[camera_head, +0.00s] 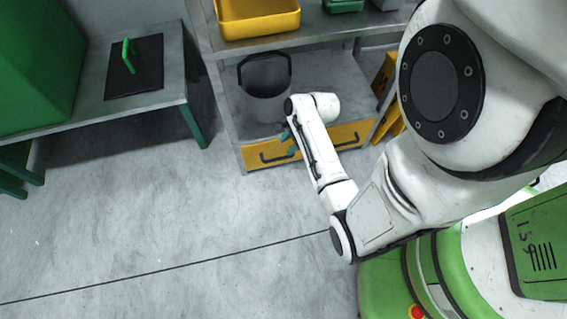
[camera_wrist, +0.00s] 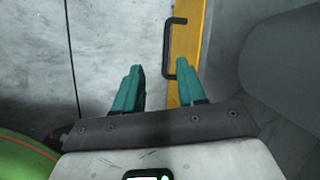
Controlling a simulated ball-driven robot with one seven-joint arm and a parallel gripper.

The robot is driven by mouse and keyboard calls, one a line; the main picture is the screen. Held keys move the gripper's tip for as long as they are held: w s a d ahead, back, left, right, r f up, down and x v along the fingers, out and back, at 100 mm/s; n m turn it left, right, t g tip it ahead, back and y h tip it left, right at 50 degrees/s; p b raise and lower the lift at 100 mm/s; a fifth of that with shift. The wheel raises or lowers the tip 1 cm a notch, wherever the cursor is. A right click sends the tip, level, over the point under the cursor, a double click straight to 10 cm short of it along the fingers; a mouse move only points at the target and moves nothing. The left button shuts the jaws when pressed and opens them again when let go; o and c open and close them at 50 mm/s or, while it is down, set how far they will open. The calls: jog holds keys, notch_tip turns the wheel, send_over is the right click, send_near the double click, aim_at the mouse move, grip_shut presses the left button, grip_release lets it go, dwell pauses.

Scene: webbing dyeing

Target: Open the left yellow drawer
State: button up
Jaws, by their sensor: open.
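The left yellow drawer (camera_head: 253,165) is shut in the low front of the metal rack, with a black bar handle (camera_head: 277,156). My gripper (camera_head: 291,142) shows as small teal fingers just above and beside the right end of that handle, partly hidden by my arm. In the wrist view, my two teal fingers (camera_wrist: 158,88) are spread apart with nothing between them. A yellow drawer front (camera_wrist: 187,45) with a black handle (camera_wrist: 167,48) lies beyond the fingertips. The handle's lower end is close to the right finger; I cannot tell if they touch.
A grey bucket (camera_head: 265,96) stands on the rack shelf above the drawers. A second yellow drawer (camera_head: 347,136) is to the right, partly behind my arm. A yellow tray (camera_head: 257,20) sits higher up. A metal table (camera_head: 160,92) stands left. The floor (camera_head: 150,210) in front is clear.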

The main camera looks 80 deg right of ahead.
aim_at(281, 158)
jog(key=d+f+m+b, duration=0.1)
jog(key=f+b, duration=0.1)
jog(key=f, duration=0.2)
jog(key=w+f+m+b, duration=0.1)
jog(key=f+b, duration=0.2)
jog(key=f, duration=0.2)
jog(key=w+d+f+b, duration=0.1)
jog(key=f+b, duration=0.2)
jog(key=f, duration=0.1)
jog(key=shift+w+d+f+m, duration=0.15)
jog(key=shift+d+f+m, duration=0.15)
jog(key=shift+m, duration=0.1)
jog(key=shift+r, duration=0.1)
jog(key=shift+c, duration=0.2)
grip_shut()
